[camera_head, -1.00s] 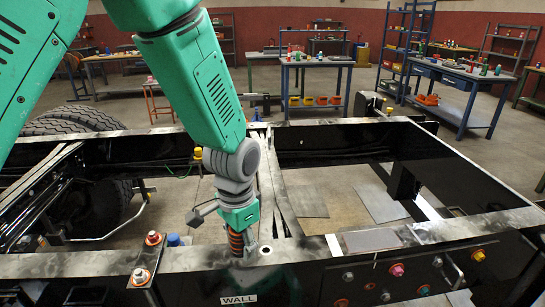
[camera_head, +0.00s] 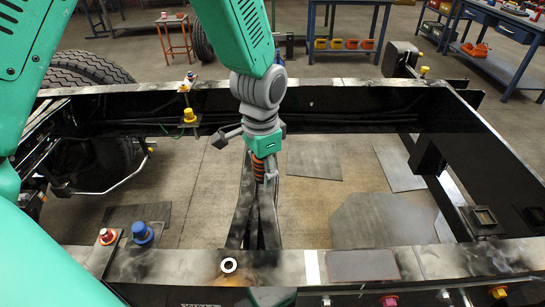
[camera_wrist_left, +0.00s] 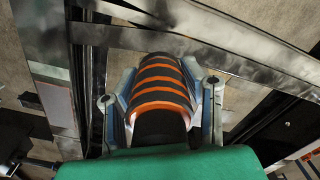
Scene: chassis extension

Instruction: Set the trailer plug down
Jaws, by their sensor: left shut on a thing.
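The trailer plug (camera_head: 258,168), striped orange and black, is in my left gripper (camera_head: 264,177), which points down over the open middle of the black chassis frame (camera_head: 130,262). In the left wrist view the plug (camera_wrist_left: 160,90) lies between the two grey fingers of the gripper (camera_wrist_left: 165,95), which are closed on its sides. Its far end is hidden in the head view. The plug is apart from the front rail, with crossed chassis bars behind and below it. My right gripper does not show.
A round white-ringed hole (camera_head: 229,265) is in the front rail. A blue cap (camera_head: 142,232) and a red-topped fitting (camera_head: 107,236) stand at the left of this rail. A yellow fitting (camera_head: 190,115) is by the rear rail. Flat grey plates (camera_head: 383,220) lie on the floor inside the frame.

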